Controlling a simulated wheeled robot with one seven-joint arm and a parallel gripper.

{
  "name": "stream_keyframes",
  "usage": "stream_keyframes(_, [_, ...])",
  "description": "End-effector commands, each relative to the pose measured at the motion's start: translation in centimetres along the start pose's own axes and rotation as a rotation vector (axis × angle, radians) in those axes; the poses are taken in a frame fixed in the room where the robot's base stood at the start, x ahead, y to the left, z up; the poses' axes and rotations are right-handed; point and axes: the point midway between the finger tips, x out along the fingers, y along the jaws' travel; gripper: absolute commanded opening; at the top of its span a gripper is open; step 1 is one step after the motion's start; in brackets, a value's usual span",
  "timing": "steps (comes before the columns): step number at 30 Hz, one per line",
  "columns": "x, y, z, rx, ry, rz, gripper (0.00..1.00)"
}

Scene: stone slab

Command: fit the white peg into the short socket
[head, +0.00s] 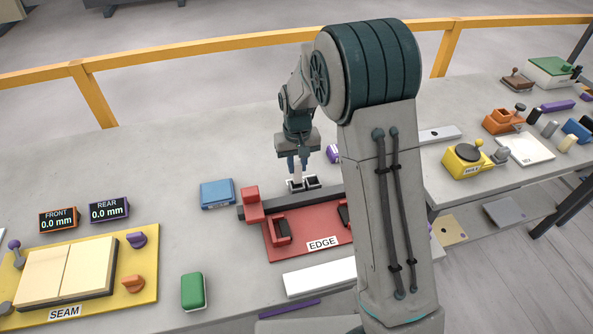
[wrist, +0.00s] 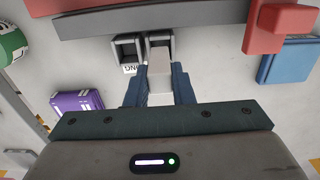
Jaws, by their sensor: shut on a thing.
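My gripper (head: 297,168) points down behind the red EDGE fixture, its blue fingers shut on the pale white peg (wrist: 160,78). Two small open-topped, dark-lined sockets stand side by side below it. In the wrist view the peg's far end overlaps the right-hand socket (wrist: 160,39); the left-hand socket (wrist: 127,48) is beside it and looks empty. In the head view these are the left socket (head: 296,186) and the right socket (head: 313,182). I cannot tell whether the peg's tip is inside or just above the opening. The label on the left-hand socket in the wrist view is only partly readable.
The red EDGE fixture (head: 290,240) with its dark bar (head: 325,199) lies close in front of the sockets. A blue box (head: 217,193) stands to the left. A purple-and-white block (head: 333,154) is to the right. Bare slab lies behind and left.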

Motion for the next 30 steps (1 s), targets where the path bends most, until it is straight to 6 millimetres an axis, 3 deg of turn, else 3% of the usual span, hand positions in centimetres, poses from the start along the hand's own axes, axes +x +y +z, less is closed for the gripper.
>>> stream_keyframes(9, [3.6, -0.2, 0.0, -0.002, -0.003, 0.000, 0.00])
stream_keyframes(22, [4.6, -0.2, -0.1, -0.002, 0.000, 0.000, 0.00])
stream_keyframes(23, [4.5, -0.2, -0.1, -0.002, 0.000, 0.000, 0.24])
stream_keyframes(25, [4.4, -0.2, -0.1, -0.002, 0.000, 0.000, 0.43])
stream_keyframes(30, [4.4, -0.2, -0.1, -0.002, 0.000, 0.000, 0.43])
